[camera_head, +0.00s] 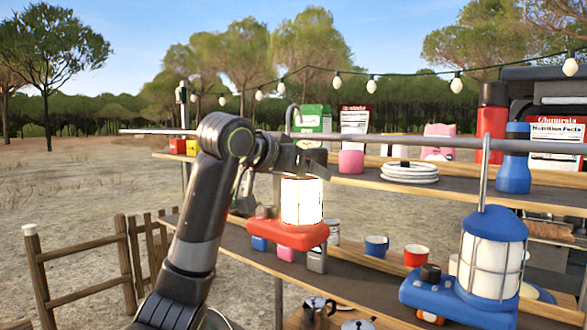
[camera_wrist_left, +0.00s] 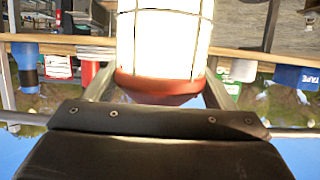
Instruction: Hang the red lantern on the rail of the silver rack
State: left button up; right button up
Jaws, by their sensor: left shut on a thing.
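The red lantern (camera_head: 302,203) has a bright white body and a wide red base. It hangs upright below my left gripper (camera_head: 302,160), which is shut on its top. In the left wrist view, the fingers (camera_wrist_left: 158,88) flank the lantern's red cap (camera_wrist_left: 160,84). A thin silver hook (camera_head: 291,112) rises above the gripper at rail height; I cannot tell whether it rests on the rail. The silver rack's rail (camera_head: 430,141) runs across above the shelves, and part of it shows in the wrist view (camera_wrist_left: 290,132). My right gripper is not in view.
A blue lantern (camera_head: 490,255) with a rod reaching the rail is at the right. The upper shelf (camera_head: 460,188) holds plates (camera_head: 410,172), a blue flask (camera_head: 514,160) and packages. The lower shelf (camera_head: 365,268) holds mugs and small boxes. A string of bulbs hangs behind.

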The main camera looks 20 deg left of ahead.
pick_arm(q)
jog(key=shift+w+d+r+p, duration=0.1)
jog(key=shift+w+d+p, duration=0.15)
jog(key=shift+w, duration=0.35)
jog(key=shift+w+d+r+p, duration=0.1)
jog(key=shift+w+d+p, duration=0.15)
jog(key=shift+w, duration=0.35)
jog(key=shift+w+f+b, duration=0.1)
jog(key=shift+f+b, duration=0.2)
jog(key=shift+f, duration=0.15)
jog(key=shift+f+b, duration=1.15)
jog(key=shift+f, duration=0.65)
